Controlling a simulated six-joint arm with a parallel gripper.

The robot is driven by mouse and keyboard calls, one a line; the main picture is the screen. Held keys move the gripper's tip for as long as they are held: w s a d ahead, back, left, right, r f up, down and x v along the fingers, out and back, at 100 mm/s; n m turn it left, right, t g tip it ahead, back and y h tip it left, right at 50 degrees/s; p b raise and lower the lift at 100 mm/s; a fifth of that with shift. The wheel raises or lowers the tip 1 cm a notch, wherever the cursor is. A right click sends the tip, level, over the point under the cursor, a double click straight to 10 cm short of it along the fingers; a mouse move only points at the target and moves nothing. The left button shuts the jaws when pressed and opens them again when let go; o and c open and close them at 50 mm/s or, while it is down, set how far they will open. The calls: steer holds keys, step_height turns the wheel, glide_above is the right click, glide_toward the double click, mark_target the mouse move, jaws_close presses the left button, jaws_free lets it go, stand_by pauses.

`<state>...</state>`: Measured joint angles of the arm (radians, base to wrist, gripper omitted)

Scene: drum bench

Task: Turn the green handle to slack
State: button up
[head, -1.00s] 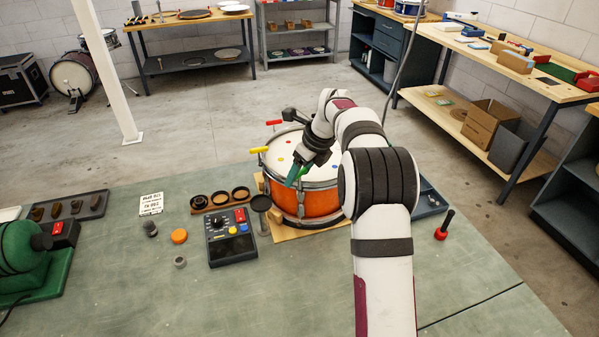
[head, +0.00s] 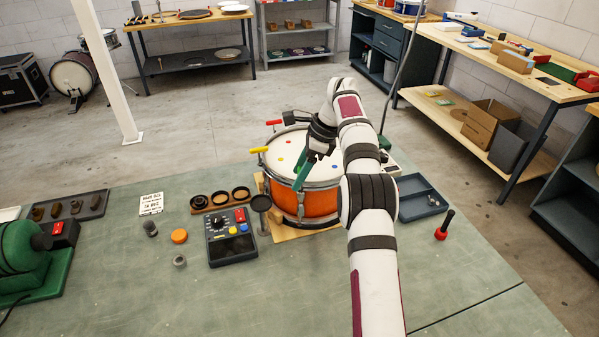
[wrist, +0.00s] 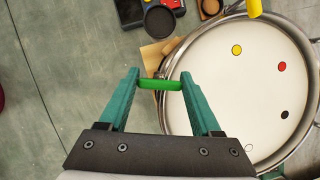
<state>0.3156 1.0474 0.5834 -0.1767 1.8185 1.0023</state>
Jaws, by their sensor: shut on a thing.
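The orange drum (head: 318,205) with a white head stands on a wooden base on the bench. In the wrist view, the green handle (wrist: 160,85) lies across the gap between my fingertips, at the edge of the drum's metal rim (wrist: 166,100). My gripper (wrist: 160,86) has green fingers and is shut on the handle, one finger at each end. In the head view my gripper (head: 298,187) reaches down at the drum's near rim, and its fingers hide the handle. A red handle (head: 273,122) and a yellow handle (head: 259,150) stick out at the drum's rim.
A black control box (head: 231,237) and a dark round dish on a stand (head: 261,204) stand close to the drum's left. A blue-grey tray (head: 421,197) and a red-and-black tool (head: 444,226) lie at right. The front of the bench (head: 270,300) is clear.

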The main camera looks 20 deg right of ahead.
stand_by(0.5)
steer(key=o, duration=1.4)
